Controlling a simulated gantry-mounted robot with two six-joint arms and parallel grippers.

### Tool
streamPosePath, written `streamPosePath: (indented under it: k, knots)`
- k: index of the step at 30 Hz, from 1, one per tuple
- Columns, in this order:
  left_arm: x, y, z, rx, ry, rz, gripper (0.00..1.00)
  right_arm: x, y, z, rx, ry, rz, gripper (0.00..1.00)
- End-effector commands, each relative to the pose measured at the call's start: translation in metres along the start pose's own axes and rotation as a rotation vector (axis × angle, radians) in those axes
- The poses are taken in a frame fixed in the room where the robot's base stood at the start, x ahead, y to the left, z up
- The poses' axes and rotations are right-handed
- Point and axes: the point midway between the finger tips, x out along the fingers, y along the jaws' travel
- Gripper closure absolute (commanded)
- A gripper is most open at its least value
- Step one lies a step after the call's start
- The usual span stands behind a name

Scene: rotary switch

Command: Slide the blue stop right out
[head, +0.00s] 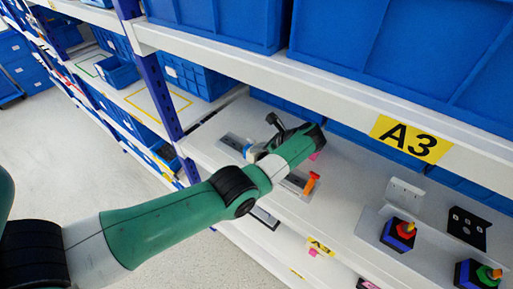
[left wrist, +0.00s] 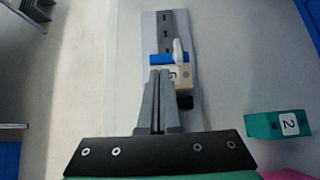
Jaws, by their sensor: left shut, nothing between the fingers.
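A grey slotted plate (left wrist: 153,20) lies on the shelf; part of it also shows in the head view (head: 229,142). A blue stop (left wrist: 168,59) sits across it, beside a beige block with a pale lever and a marked label (left wrist: 184,76). My left gripper (left wrist: 159,71) is shut and empty, with its grey fingertips at the near edge of the blue stop in the left wrist view. I cannot tell whether they touch it. In the head view my left arm hides part of this fixture. My right gripper is not in view.
A teal block marked 2 (left wrist: 279,124) lies right of the plate in the left wrist view. An orange-handled switch (head: 311,183) stands near my arm. A red knob switch (head: 399,233) is farther right. Blue bins (head: 400,60) fill the upper shelf.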

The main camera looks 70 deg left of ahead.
Motion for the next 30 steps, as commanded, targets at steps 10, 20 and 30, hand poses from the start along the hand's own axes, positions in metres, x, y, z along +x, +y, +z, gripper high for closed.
streamPosePath:
  k: [10, 20, 30]
  knots:
    - [0.016, 0.000, 0.019, -0.003, 0.000, 0.003, 1.00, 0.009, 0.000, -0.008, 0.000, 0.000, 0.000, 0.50]
    - [0.086, 0.000, 0.079, -0.004, 0.000, 0.004, 1.00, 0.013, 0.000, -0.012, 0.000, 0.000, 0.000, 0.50]
    - [0.102, 0.000, 0.095, 0.001, 0.000, 0.000, 1.00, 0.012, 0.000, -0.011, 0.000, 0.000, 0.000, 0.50]
